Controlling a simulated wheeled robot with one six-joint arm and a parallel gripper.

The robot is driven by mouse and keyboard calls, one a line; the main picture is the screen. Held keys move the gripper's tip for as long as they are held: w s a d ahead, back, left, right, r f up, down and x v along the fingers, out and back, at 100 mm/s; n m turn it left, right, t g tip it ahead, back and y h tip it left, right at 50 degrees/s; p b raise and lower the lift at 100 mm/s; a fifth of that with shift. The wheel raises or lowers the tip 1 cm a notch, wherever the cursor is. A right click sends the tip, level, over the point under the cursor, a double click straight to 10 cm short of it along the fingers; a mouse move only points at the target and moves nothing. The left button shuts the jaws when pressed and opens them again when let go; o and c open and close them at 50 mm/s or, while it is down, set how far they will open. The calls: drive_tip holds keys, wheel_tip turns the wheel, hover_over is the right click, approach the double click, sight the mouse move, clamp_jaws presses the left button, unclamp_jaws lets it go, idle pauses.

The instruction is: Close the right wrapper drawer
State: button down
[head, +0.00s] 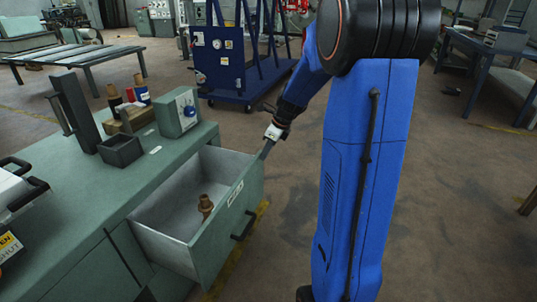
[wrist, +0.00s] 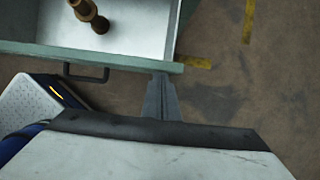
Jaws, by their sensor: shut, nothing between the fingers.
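The green-grey drawer (head: 228,228) stands pulled out of the cabinet, with a pale label (head: 235,193) and a dark bar handle (head: 243,226) on its front. A brown stepped fitting (head: 205,206) stands inside it. My gripper (head: 264,153) is shut and empty at the far end of the drawer front. In the wrist view my closed fingers (wrist: 161,82) reach the drawer front (wrist: 120,58), to the right of the handle (wrist: 86,76). Whether they touch it I cannot tell. The fitting (wrist: 90,14) shows at the top.
The cabinet top (head: 160,170) carries a green box with a gauge (head: 178,112), a small dark open bin (head: 121,150) and several bottles. A blue frame cart (head: 225,75) stands behind. The floor (head: 290,225) right of the drawer is clear.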

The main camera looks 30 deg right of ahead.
drive_tip(key=w+a, duration=0.6)
drive_tip(key=w, duration=0.3)
drive_tip(key=w+a, duration=0.7)
drive_tip(key=w, duration=0.2)
drive_tip(key=shift+w+a, duration=0.25)
drive_tip(key=shift+w, duration=0.05)
